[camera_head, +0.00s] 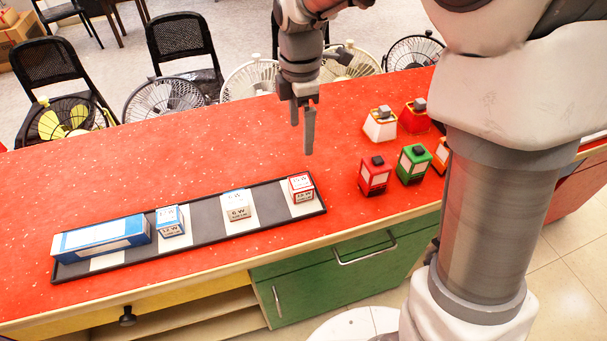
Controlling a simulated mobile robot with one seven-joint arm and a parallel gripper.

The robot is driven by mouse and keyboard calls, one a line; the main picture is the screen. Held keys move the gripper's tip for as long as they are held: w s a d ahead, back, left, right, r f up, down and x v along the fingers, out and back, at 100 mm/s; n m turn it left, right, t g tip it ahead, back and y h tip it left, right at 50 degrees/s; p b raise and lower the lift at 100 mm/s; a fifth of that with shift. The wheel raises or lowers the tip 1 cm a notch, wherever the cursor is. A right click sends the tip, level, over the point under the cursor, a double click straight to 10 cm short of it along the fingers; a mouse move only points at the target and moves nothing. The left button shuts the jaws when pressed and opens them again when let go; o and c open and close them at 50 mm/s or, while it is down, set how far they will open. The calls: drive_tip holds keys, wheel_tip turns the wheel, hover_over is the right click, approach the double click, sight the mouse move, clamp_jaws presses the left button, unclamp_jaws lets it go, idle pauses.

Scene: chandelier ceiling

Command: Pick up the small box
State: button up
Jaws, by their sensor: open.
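Three small boxes stand on a long dark tray (270,206) with white patches: a blue and white one (171,221), a mostly white one marked "6 W" (238,206), and a red and white one (301,187) near the tray's right end. Which one is the task's small box, I cannot tell. A longer blue box (101,239) lies at the tray's left end. My gripper (303,128) is open and empty, fingers pointing down, above the red counter and behind the red and white box, apart from it.
Several small red, white and green blocks (413,163) stand on the red counter (200,150) to the right, partly hidden by my arm. Fans (165,98) and black chairs (183,40) stand behind the counter. The counter between tray and back edge is clear.

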sight(300, 182)
wheel_tip(300, 182, down, 12)
drive_tip(key=shift+s+r+b, duration=0.1)
drive_tip(key=shift+b, duration=0.9)
drive_tip(key=shift+s+a+f+b, duration=0.1)
drive_tip(key=shift+f+b, duration=0.1)
drive_tip(key=shift+f, duration=0.7)
drive_tip(key=shift+s+d+f+b, duration=0.1)
drive_tip(key=shift+s+f+b, duration=0.1)
drive_tip(key=shift+f, duration=0.65)
drive_tip(key=shift+s+a+f+b, duration=0.1)
drive_tip(key=shift+f+b, duration=0.1)
drive_tip(key=shift+f, duration=0.7)
drive_tip(key=c, duration=1.4)
